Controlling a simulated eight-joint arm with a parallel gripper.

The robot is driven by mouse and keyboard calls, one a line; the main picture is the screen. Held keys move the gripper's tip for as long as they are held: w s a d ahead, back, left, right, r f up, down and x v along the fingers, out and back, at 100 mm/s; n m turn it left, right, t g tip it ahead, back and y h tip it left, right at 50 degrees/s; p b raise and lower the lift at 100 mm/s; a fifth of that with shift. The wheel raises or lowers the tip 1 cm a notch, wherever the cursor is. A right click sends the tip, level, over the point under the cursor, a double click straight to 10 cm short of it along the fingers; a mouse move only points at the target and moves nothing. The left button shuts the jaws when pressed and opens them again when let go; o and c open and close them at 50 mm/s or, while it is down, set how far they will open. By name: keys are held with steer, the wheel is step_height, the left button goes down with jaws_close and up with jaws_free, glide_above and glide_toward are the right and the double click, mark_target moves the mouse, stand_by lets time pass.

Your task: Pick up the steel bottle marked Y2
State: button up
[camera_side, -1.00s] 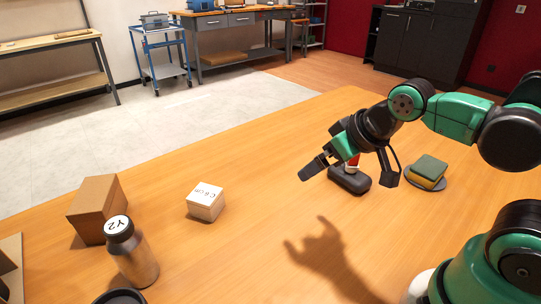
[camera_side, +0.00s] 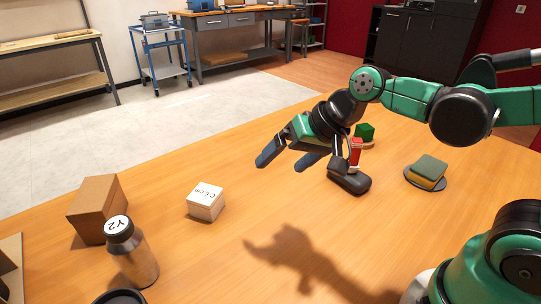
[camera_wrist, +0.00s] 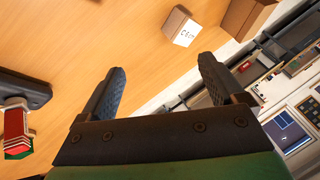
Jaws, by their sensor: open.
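The steel bottle marked Y2 (camera_side: 134,260) stands upright at the front left of the table in the side view. It has a dark cap with a white Y2 label on top. My gripper (camera_side: 283,160) is open and empty above the table, well to the right of the bottle and higher than it. In the wrist view my open gripper (camera_wrist: 157,85) shows both fingers apart with nothing between them. The bottle is not seen in the wrist view.
A white block marked C6cm (camera_side: 206,202) and a brown box (camera_side: 97,208) stand near the bottle. A dark round thing (camera_side: 120,297) lies in front of it. A black base (camera_side: 349,181) with a red piece and a plate with sponges (camera_side: 427,176) are at right. Mid-table is clear.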

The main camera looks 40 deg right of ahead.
steer(key=w+a+m+g+y, duration=0.1)
steer(key=w+a+m+y, duration=0.55)
steer(key=a, duration=0.35)
steer(key=m+g+y, duration=0.4)
steer(key=m+y, duration=0.4)
steer(key=m, duration=0.1)
glide_toward(120, 232)
steer(key=w+a+f, duration=0.2)
steer(key=a, duration=0.3)
steer(key=shift+w+a+r, duration=0.1)
steer(key=shift+a, duration=1.15)
steer(key=shift+w+a, duration=0.15)
steer(key=shift+a, duration=1.15)
jaws_close()
